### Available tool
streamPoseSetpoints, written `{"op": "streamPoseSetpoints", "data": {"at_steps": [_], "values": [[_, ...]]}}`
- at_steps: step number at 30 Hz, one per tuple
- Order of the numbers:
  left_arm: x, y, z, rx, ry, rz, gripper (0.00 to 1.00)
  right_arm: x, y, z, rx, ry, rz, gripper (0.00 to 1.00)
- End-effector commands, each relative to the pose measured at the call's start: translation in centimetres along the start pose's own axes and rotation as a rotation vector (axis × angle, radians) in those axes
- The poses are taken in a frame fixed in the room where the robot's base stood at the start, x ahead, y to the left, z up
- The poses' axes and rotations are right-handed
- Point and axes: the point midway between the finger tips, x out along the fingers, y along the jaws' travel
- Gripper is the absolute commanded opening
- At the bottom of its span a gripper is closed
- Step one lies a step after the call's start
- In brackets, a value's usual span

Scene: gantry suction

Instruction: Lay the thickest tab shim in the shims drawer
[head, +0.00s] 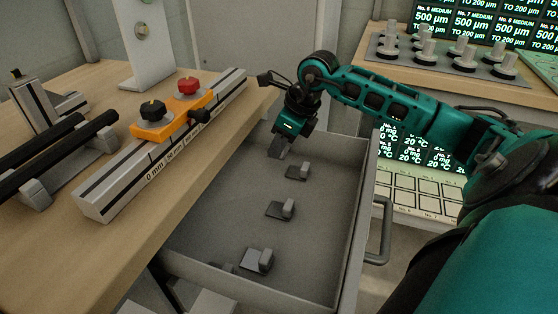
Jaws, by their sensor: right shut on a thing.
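The open grey drawer (345,215) extends from the wooden bench. Tab shims lie on its floor: one near the far end (297,172), one in the middle (281,209) and one toward the near end (257,261). Each is a dark flat plate with a lighter upright tab. Their thicknesses are hard to compare from here. My right gripper (279,151) points down into the far end of the drawer. It is shut on a small grey piece, apparently a tab shim, mostly hidden by the fingers. My left gripper is out of view.
A metal rail (165,150) with an orange carriage (172,116) stands on the bench left of the drawer. The drawer handle (380,232) sticks out at the right. Several grey knobbed weights (463,44) stand on a rear shelf. A lit panel (420,185) lies right of the drawer.

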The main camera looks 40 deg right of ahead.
Motion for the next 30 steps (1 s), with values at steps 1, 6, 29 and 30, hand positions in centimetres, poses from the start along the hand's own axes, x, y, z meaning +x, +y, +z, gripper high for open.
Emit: {"op": "streamPoseSetpoints", "data": {"at_steps": [1, 6, 29, 30], "values": [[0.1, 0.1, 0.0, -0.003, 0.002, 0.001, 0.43, 0.5, 0.0, -0.2, 0.001, 0.001, 0.002, 0.0], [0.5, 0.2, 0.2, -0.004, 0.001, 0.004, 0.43, 2.9, 0.1, -1.2, 0.003, 0.002, 0.003, 0.0], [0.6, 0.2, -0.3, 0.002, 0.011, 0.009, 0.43, 4.0, 0.0, -1.7, 0.001, 0.001, 0.001, 0.41], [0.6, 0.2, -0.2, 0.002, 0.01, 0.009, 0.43, 4.0, 0.0, -1.7, 0.001, 0.001, 0.001, 0.41]]}}
